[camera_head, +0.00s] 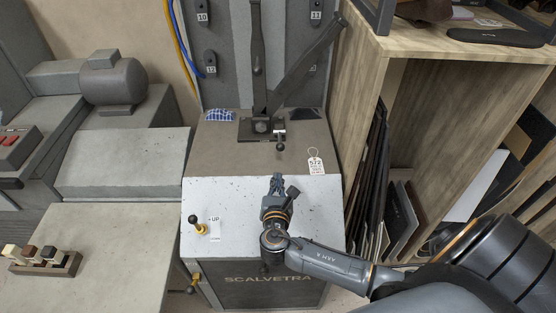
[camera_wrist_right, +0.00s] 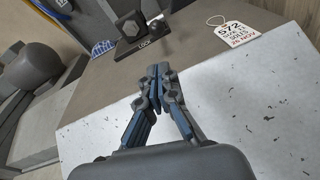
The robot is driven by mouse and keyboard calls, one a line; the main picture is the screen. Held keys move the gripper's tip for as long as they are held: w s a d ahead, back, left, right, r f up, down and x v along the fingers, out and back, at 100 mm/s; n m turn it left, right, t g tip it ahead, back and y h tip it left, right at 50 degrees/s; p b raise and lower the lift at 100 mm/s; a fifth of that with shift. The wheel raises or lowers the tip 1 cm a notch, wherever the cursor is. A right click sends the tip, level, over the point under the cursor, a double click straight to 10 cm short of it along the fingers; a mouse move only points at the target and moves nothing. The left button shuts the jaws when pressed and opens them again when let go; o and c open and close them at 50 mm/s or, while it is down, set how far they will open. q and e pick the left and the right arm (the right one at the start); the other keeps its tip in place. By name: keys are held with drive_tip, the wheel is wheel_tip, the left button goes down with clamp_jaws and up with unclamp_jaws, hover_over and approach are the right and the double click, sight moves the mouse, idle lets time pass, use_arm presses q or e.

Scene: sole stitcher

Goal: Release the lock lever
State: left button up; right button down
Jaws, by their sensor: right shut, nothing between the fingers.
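The lock lever (camera_head: 280,146) is a small dark lever with a round black knob, on a dark base plate (camera_head: 246,130) at the foot of two tall dark arms. In the right wrist view a plate marked LOCK (camera_wrist_right: 145,44) shows at the top, with part of the lever mount above it. My right gripper (camera_head: 277,180) is over the light panel of the machine, in front of the lever and apart from it. Its fingers (camera_wrist_right: 158,72) are shut and empty. My left gripper is not in view.
A paper tag (camera_head: 316,163) marked 572 lies right of the lever. A yellow-based lever marked UP (camera_head: 199,227) stands at the panel's left. A blue checked cloth (camera_head: 219,115) lies behind. A wooden shelf (camera_head: 470,50) stands close on the right.

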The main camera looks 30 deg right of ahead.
sight(278, 168)
drive_tip(key=x, duration=1)
drive_tip(key=shift+w, duration=0.1)
